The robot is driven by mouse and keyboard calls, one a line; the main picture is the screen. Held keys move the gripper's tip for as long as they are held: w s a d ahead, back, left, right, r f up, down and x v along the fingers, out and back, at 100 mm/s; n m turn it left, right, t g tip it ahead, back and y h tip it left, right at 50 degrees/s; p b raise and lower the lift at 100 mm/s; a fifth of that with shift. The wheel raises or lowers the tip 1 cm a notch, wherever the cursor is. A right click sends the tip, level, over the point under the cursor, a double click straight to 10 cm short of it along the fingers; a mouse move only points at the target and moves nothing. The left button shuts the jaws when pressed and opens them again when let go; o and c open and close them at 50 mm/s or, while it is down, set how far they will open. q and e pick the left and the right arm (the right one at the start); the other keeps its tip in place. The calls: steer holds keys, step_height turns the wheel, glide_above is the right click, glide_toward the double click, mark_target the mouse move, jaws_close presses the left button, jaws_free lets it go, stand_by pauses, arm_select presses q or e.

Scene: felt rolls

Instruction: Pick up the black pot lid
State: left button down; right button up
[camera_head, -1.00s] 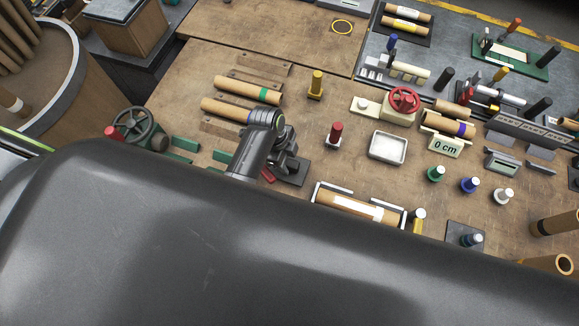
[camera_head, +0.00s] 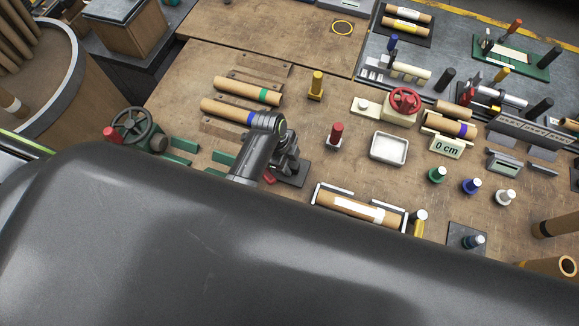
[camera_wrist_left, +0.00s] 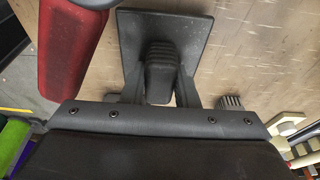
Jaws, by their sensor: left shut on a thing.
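The black lid shows in the left wrist view as a flat, dark square plate (camera_wrist_left: 190,28) with a ribbed block-like grip (camera_wrist_left: 160,68) standing on it. My left gripper (camera_wrist_left: 160,92) has its two fingers on either side of this grip and is shut on it. In the head view the dark plate (camera_head: 291,177) lies under my left gripper (camera_head: 287,158), partly hidden by it. I cannot tell whether the plate touches the table. My right gripper is not in view.
A red-topped peg (camera_head: 336,134), a white tray (camera_head: 388,148) and a framed roll (camera_head: 358,207) stand nearby. Two rolls (camera_head: 247,90) lie behind. A large dark surface hides the lower head view.

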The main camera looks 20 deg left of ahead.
arm_select(q)
steer(key=shift+r, duration=0.25)
steer(key=shift+r+p, duration=0.75)
steer(key=shift+p, duration=0.15)
steer(key=shift+r, duration=0.1)
